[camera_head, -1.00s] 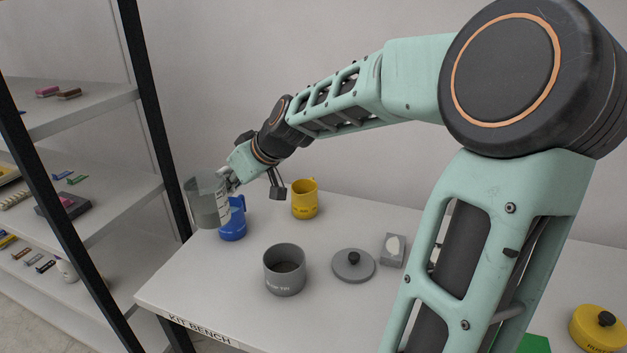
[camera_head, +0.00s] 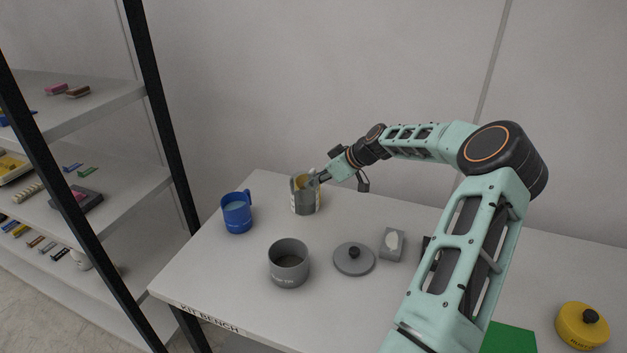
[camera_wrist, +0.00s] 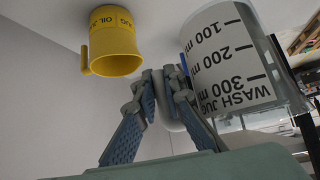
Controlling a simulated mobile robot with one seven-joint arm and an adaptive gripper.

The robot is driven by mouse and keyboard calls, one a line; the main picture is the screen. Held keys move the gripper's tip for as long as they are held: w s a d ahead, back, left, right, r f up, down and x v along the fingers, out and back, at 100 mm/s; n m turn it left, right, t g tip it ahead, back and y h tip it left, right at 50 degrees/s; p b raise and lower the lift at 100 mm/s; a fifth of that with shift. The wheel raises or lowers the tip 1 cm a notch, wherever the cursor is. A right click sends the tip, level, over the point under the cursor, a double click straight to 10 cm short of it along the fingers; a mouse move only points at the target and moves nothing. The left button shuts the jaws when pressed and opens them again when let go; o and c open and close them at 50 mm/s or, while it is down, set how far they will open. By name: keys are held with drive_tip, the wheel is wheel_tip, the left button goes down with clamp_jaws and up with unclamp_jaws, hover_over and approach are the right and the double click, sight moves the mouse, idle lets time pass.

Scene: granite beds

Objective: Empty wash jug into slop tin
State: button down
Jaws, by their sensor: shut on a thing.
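The wash jug (camera_head: 305,203) is a clear, marked beaker with greyish contents, and it looks upright. My gripper (camera_head: 321,177) is shut on its handle. In the wrist view, the wash jug (camera_wrist: 228,62) fills the upper right with its lettering upside down, and my gripper's fingers (camera_wrist: 164,88) close on its pale handle. The slop tin (camera_head: 289,268) is a grey open tin on the bench, in front of the jug and slightly left in the head view. Its inside looks dark. I cannot tell the jug's height above the bench.
A yellow oil jug (camera_wrist: 112,48) is behind the wash jug, mostly hidden in the head view. A blue mug (camera_head: 237,215) stands left. A grey lid (camera_head: 354,260) and a small grey block (camera_head: 392,245) lie right of the tin. A shelf rack (camera_head: 160,120) stands left.

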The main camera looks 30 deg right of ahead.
sight(308, 180)
wheel_tip(308, 180, up, 2)
drive_tip(key=shift+s+a+r+n+t+h+b, duration=0.1)
drive_tip(key=shift+s+a+n+t+h+b, duration=0.05)
drive_tip(key=shift+n+t+h+b, duration=0.45)
drive_tip(key=a+n+t+h+b, duration=0.1)
drive_tip(key=b, duration=0.2)
drive_tip(key=s+a+n+t+h+b, duration=0.1)
drive_tip(key=b, duration=0.2)
drive_tip(key=s+a+r+t+h+b, duration=0.1)
drive_tip(key=t+b, duration=0.1)
drive_tip(key=b, duration=0.1)
drive_tip(key=shift+s+n+h+b, duration=0.1)
drive_tip(key=shift+n+h+b, duration=0.2)
drive_tip(key=shift+n+b, duration=0.1)
drive_tip(key=shift+s+a+r+n+t+h+b, duration=0.25)
drive_tip(key=shift+a+r+t+b, duration=0.1)
drive_tip(key=shift+r+b, duration=0.1)
drive_tip(key=shift+s+a+r+n+t+h+b, duration=0.15)
drive_tip(key=shift+s+a+r+t+b, duration=0.1)
drive_tip(key=shift+r+t+b, duration=0.15)
drive_tip(key=shift+s+a+r+n+t+h+b, duration=0.4)
drive_tip(key=shift+s+a+r+n+t+b, duration=0.45)
drive_tip(key=shift+b, duration=1.3)
drive_tip(key=shift+w+a+r, duration=0.1)
